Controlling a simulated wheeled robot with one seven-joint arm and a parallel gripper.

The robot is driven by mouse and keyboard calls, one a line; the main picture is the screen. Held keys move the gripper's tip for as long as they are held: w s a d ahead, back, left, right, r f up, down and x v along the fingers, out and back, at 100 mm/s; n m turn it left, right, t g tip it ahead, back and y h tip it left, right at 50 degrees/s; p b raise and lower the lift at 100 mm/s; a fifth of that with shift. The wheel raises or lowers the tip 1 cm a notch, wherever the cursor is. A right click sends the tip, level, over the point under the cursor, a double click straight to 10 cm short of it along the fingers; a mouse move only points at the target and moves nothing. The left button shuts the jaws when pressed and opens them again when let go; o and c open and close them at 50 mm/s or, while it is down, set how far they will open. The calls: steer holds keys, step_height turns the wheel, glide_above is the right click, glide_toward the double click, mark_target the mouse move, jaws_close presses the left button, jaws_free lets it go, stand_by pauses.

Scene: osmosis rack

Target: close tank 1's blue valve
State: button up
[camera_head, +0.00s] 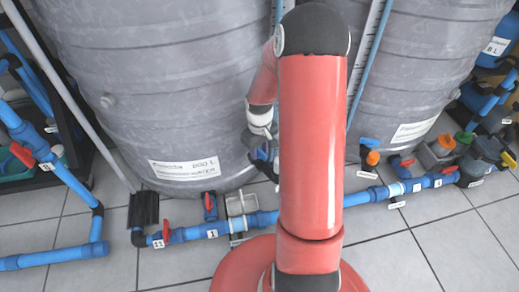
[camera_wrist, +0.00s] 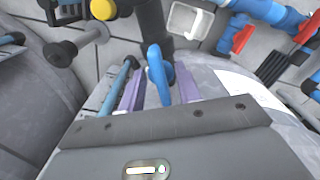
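Tank 1 (camera_head: 185,100) is the large grey ribbed tank at left in the head view, with a white label. My gripper (camera_head: 268,165) is low in front of its wall, partly hidden by my red arm. In the wrist view my gripper (camera_wrist: 160,85) has its two purple fingers apart. A blue valve handle (camera_wrist: 157,68) shows between them, with a narrow gap on each side. It looks not clamped. In the head view that handle is hard to tell apart from my gripper, and its valve body is hidden.
Tiled floor (camera_head: 400,250) is clear in front.

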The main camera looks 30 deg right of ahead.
jaws_close()
stand_by(0.3)
steer(key=m, duration=0.4)
steer(key=shift+a+m, duration=0.1)
steer(key=shift+m, duration=0.3)
steer(key=m, duration=0.4)
steer(key=shift+a+m, duration=0.1)
steer(key=shift+m, duration=0.2)
steer(key=m+p, duration=0.1)
steer(key=m, duration=0.3)
steer(key=shift+r, duration=0.1)
steer(key=shift+w+m+p, duration=0.15)
steer(key=shift+m+p, duration=0.65)
steer(key=shift+m, duration=1.4)
